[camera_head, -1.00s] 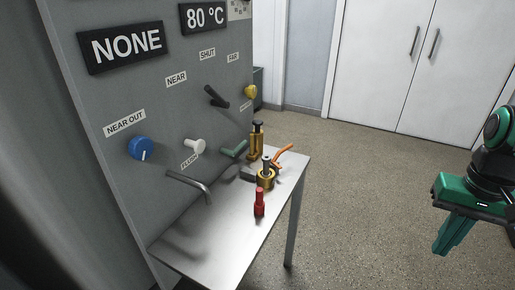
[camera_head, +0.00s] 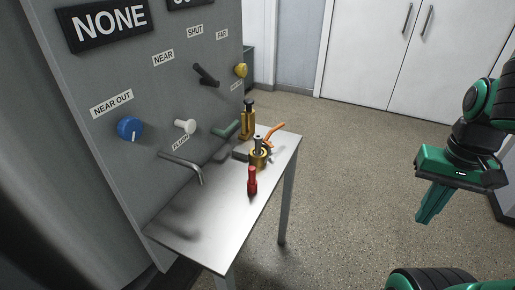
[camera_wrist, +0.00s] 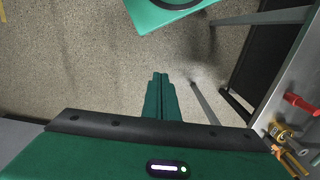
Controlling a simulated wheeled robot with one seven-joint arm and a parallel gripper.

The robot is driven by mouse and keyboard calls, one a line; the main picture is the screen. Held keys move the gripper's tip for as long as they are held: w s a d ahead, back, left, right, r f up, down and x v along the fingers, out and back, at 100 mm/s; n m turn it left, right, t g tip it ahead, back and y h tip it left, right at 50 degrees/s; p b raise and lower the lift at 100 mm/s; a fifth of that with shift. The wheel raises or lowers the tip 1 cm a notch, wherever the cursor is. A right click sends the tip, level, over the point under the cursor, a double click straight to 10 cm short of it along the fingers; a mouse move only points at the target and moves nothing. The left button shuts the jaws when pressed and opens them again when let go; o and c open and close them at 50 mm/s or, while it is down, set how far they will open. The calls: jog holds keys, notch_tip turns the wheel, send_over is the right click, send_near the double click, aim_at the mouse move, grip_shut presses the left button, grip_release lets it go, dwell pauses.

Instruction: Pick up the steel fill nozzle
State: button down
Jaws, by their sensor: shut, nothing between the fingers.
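On the small steel table (camera_head: 215,222), a short grey metal piece (camera_head: 258,141) stands in a squat brass fitting (camera_head: 259,160); it may be the steel fill nozzle, but I cannot tell for sure. A bent grey spout (camera_head: 188,168) sticks out of the panel over the table. My gripper (camera_head: 424,219) hangs over open floor, well right of the table, fingers pointing down. It is shut and empty. In the wrist view its green fingers (camera_wrist: 159,76) are together; the brass fitting (camera_wrist: 285,132) shows at the right edge.
A red plug-like piece (camera_head: 252,181) stands at the table's right edge. Behind are a tall brass piece (camera_head: 248,120) with a black top and an orange lever (camera_head: 274,131). The grey panel (camera_head: 110,75), with several knobs and levers, borders the table's left side. Floor to the right is clear.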

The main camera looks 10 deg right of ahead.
jog(key=c, duration=2.2)
grip_release()
jog(key=o, duration=0.6)
jog(key=shift+s+r, duration=0.2)
jog(key=shift+s, duration=0.05)
jog(key=shift+c, duration=0.2)
jog(key=shift+o, duration=0.4)
jog(key=w+a+f+n+t+y, duration=0.1)
jog(key=w+a+f+n, duration=0.2)
jog(key=w+n, duration=0.3)
jog(key=w, duration=0.5)
jog(key=shift+a+f+t, duration=0.15)
jog(key=shift+t, duration=0.15)
jog(key=n+t+y, duration=0.6)
jog(key=n+y, duration=0.5)
jog(key=n, duration=0.1)
send_near(258, 149)
jog(key=w+a, duration=0.2)
jog(key=w, duration=0.1)
jog(key=shift+t, duration=0.3)
jog(key=x, duration=0.2)
jog(key=r+x, duration=0.1)
jog(key=x, duration=0.1)
jog(key=shift+w+a+f, duration=0.1)
jog(key=shift+w+a, duration=0.15)
jog(key=shift+a, duration=0.25)
jog(key=shift+s+f+x, duration=0.1)
jog(key=shift+x, duration=1.35)
jog(key=shift+s+f+x, duration=0.1)
jog(key=shift+x, duration=1.35)
